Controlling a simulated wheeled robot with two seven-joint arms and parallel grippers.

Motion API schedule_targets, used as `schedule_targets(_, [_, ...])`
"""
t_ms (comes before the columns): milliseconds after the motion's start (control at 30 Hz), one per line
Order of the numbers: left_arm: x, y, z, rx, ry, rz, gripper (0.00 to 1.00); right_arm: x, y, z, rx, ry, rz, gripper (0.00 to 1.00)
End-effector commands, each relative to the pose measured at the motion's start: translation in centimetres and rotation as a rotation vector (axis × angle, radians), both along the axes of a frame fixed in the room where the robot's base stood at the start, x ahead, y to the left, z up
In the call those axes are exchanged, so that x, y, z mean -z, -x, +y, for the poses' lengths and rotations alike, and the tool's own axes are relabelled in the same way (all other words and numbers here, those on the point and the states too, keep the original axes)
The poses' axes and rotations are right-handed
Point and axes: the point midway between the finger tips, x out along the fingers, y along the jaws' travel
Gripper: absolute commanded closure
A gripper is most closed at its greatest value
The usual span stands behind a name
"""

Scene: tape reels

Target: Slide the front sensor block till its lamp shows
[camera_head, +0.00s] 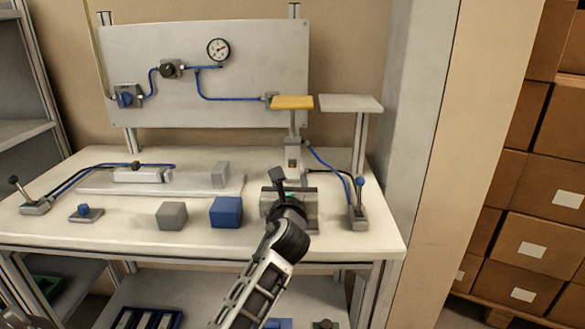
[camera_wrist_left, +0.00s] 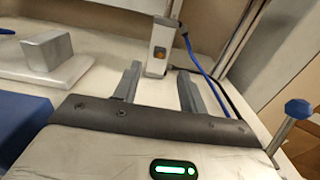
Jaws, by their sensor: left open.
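An upright pale cylinder (camera_head: 293,153) stands at the back right of the bench under an orange plate (camera_head: 292,102). A small block with an amber spot (camera_wrist_left: 160,54) sits low on its front in the left wrist view. I cannot tell if this is the front sensor block, nor if the spot is a lit lamp. My left gripper (camera_head: 290,181) is open, in front of the cylinder. In the left wrist view its two fingers (camera_wrist_left: 159,76) are spread, with nothing seen held between them, and the cylinder appears beyond.
A blue cube (camera_head: 226,212) and a grey cube (camera_head: 172,216) stand left of my gripper. A blue-knobbed lever (camera_head: 359,205) stands close on its right. A horizontal cylinder (camera_head: 143,174) lies further left. Blue hoses run behind. The bench front is clear.

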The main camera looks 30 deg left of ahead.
Motion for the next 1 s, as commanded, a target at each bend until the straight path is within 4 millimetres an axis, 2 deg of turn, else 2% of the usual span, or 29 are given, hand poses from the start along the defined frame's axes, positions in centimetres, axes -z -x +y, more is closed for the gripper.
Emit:
schedule_targets(100, [0.0, -2.3, 1.4, -0.001, 0.001, -0.002, 0.58, 0.1, -0.1, 0.0, 0.001, -0.003, -0.003, 1.00])
schedule_targets(300, [0.0, -5.0, 3.1, -0.001, 0.001, -0.001, 0.58, 0.0, -0.4, 0.1, 0.002, -0.011, -0.015, 1.00])
schedule_targets(500, [0.1, -6.2, 3.8, 0.000, 0.001, 0.001, 0.58, -0.1, -0.5, 0.1, 0.002, -0.014, -0.017, 1.00])
schedule_targets(767, [0.0, -6.3, 3.8, 0.001, 0.000, 0.000, 0.58, -0.2, -0.5, 0.1, 0.002, -0.015, -0.018, 1.00])
schedule_targets(800, [0.0, -6.3, 3.8, 0.001, 0.000, 0.000, 0.61, -0.2, -0.5, 0.1, 0.002, -0.015, -0.018, 1.00])
schedule_targets(933, [0.0, -6.3, 3.8, 0.001, 0.000, 0.000, 0.97, -0.2, -0.5, 0.1, 0.003, -0.015, -0.019, 1.00])
schedule_targets(1000, [0.0, -6.3, 3.8, 0.001, 0.000, 0.000, 1.00, -0.2, -0.5, 0.1, 0.003, -0.015, -0.019, 1.00])
